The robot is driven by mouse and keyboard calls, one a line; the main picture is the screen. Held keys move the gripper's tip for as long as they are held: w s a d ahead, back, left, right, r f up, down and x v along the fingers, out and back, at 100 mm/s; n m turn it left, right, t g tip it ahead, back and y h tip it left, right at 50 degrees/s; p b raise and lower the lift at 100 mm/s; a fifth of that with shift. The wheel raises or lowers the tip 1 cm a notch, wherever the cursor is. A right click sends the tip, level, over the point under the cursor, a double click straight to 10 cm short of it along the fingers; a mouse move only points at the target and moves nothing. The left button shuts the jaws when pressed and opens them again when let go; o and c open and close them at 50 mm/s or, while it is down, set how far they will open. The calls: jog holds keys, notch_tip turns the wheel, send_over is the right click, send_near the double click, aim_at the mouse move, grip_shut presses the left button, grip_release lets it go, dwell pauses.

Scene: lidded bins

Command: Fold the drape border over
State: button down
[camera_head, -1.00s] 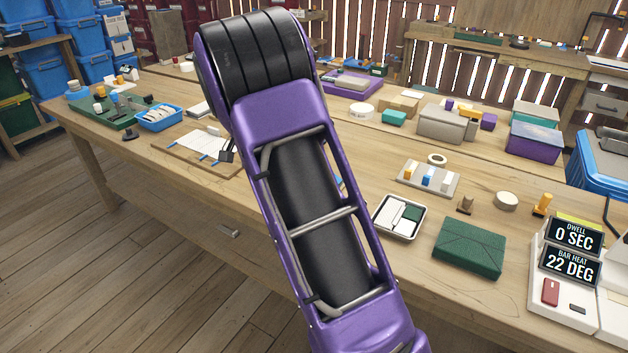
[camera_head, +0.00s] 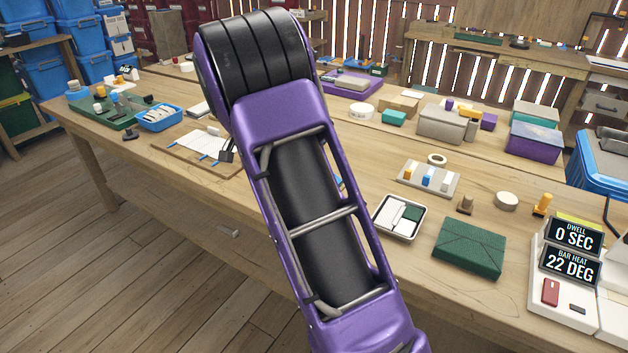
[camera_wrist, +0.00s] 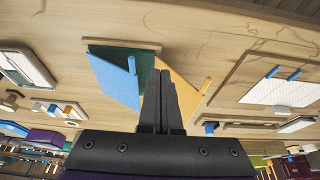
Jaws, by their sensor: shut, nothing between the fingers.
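In the wrist view, a blue panel (camera_wrist: 116,76) and a tan-orange panel (camera_wrist: 184,88) slant apart on either side of my gripper (camera_wrist: 163,74). A dark green piece (camera_wrist: 122,49) shows behind the blue panel. I cannot tell which of these is the drape border. In the head view my arm hides nearly all of this.
A white tray (camera_head: 375,218) with cards and a green folded pack (camera_head: 468,248) lie right of my arm. A board with white paper (camera_head: 190,162) lies left. A readout stand (camera_head: 540,300) is at the right front. Bare tabletop (camera_head: 330,110) surrounds several small items.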

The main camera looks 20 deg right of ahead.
dwell(0.4)
jog(key=shift+s+d, duration=1.3)
jog(key=shift+d, duration=0.15)
jog(key=shift+f, duration=3.4)
jog(key=shift+r+p, duration=0.9)
jog(key=shift+r, duration=0.75)
jog(key=shift+f, duration=0.1)
jog(key=shift+s+a+r+p, duration=0.3)
jog(key=shift+a+r, duration=0.1)
jog(key=shift+r, duration=0.25)
jog(key=shift+s+a+r+p, duration=0.3)
jog(key=shift+a+r, duration=0.15)
jog(key=shift+r, duration=0.25)
jog(key=shift+s+a+r+p, duration=0.3)
jog(key=shift+a+r, duration=0.1)
jog(key=shift+r, duration=0.25)
